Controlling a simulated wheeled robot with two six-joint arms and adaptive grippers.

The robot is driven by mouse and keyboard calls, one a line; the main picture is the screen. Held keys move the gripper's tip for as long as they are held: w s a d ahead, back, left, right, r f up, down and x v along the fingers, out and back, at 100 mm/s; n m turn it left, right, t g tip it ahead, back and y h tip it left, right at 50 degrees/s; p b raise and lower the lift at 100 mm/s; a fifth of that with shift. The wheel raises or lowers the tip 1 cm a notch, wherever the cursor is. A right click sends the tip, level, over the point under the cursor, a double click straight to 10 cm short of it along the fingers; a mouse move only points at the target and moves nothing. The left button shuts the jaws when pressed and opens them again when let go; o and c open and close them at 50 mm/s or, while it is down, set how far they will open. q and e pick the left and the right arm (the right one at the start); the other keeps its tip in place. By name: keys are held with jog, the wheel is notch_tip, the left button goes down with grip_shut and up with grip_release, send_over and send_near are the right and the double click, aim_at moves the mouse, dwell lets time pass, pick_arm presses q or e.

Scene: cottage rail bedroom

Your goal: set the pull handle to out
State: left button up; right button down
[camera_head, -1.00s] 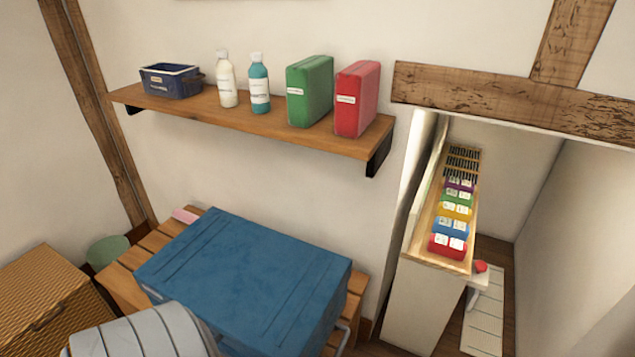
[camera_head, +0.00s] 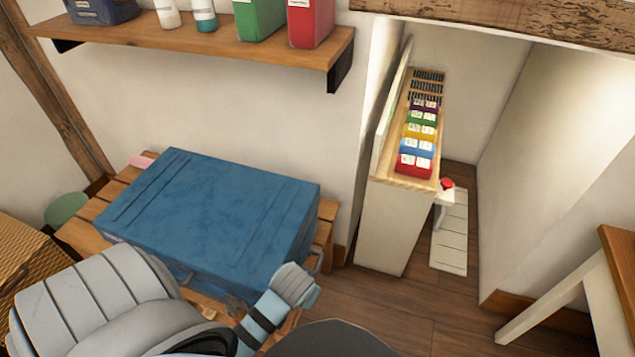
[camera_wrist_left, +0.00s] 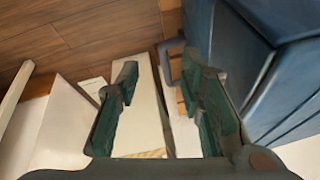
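A blue case (camera_head: 225,205) lies on a slatted wooden bench. A thin grey loop handle (camera_head: 318,262) sticks out from its right side. In the left wrist view, a dark loop handle (camera_wrist_left: 173,66) is by the edge of the blue case (camera_wrist_left: 235,60). My left gripper (camera_wrist_left: 160,72) is open, its two fingers apart with nothing held. The loop shows beyond them, near the right finger; I see no grip on it. A red knob (camera_head: 447,184) also shows at the side of a narrow white cabinet. I cannot tell which is the task's pull handle. My right gripper is not in view.
The white cabinet (camera_head: 385,228) holds several coloured boxes. A wall shelf (camera_head: 190,46) with bottles and binders hangs above the case. A white-legged table (camera_head: 610,290) stands at the right. The wooden floor (camera_head: 400,300) between is clear.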

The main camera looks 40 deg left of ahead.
pick_arm(q)
jog(key=n+y, duration=0.1)
jog(key=n, duration=0.1)
send_near(317, 269)
jog(key=b+x, duration=0.7)
jog(key=x, duration=0.1)
jog(key=shift+w+a+f+b, duration=0.1)
jog(key=shift+f+b, duration=0.15)
jog(key=shift+b, duration=0.1)
jog(key=shift+r, duration=0.1)
jog(key=shift+c, duration=0.4)
grip_shut()
